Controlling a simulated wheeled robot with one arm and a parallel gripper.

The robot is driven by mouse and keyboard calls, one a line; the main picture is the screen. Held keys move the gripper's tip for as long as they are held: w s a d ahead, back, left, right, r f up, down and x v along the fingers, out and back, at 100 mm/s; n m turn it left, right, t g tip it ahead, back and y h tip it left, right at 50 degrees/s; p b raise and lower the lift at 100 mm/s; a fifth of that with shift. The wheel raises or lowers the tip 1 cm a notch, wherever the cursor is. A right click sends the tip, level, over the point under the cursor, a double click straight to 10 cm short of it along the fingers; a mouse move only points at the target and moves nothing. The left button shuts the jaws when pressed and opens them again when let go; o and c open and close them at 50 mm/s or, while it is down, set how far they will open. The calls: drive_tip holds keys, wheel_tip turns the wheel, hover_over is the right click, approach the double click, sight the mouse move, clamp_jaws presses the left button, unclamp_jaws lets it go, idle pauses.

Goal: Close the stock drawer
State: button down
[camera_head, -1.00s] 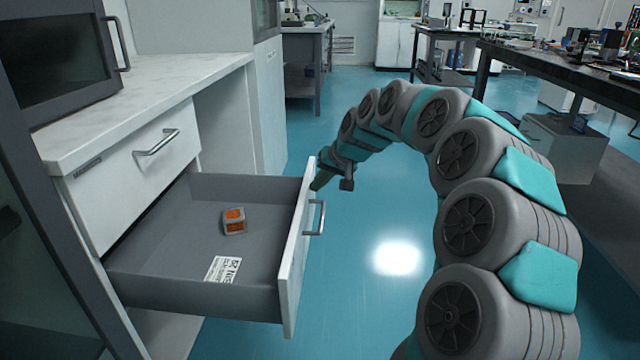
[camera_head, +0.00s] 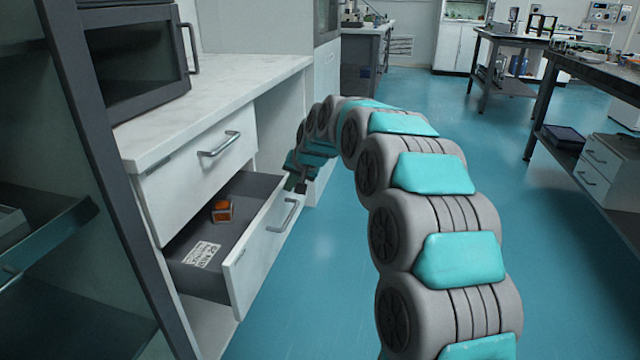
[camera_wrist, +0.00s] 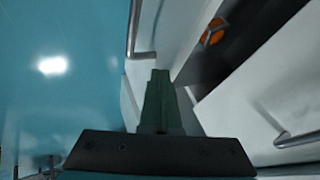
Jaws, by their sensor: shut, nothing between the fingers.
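The stock drawer (camera_head: 262,240) is partly open below a shut upper drawer, with its white front and bar handle (camera_head: 290,214) facing right. An orange-and-grey box (camera_head: 222,211) and a white printed label (camera_head: 203,254) lie on its grey floor. My gripper (camera_head: 301,187) is at the far end of the drawer front, close to its top edge; I cannot tell whether it touches. In the wrist view my gripper (camera_wrist: 160,85) is shut and empty, pointing at the drawer front (camera_wrist: 175,40). The drawer handle (camera_wrist: 134,35) and the orange box (camera_wrist: 212,34) show there too.
A white counter (camera_head: 225,85) with a dark oven-like appliance (camera_head: 140,60) stands above the drawers. A glass-fronted cabinet is at the near left. A dark workbench (camera_head: 590,75) stands at the right.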

drive_tip(key=w+a+p, duration=0.2)
drive_tip(key=w+a, duration=0.1)
drive_tip(key=a, duration=0.8)
drive_tip(key=shift+w, duration=0.25)
drive_tip(key=shift+d, duration=0.1)
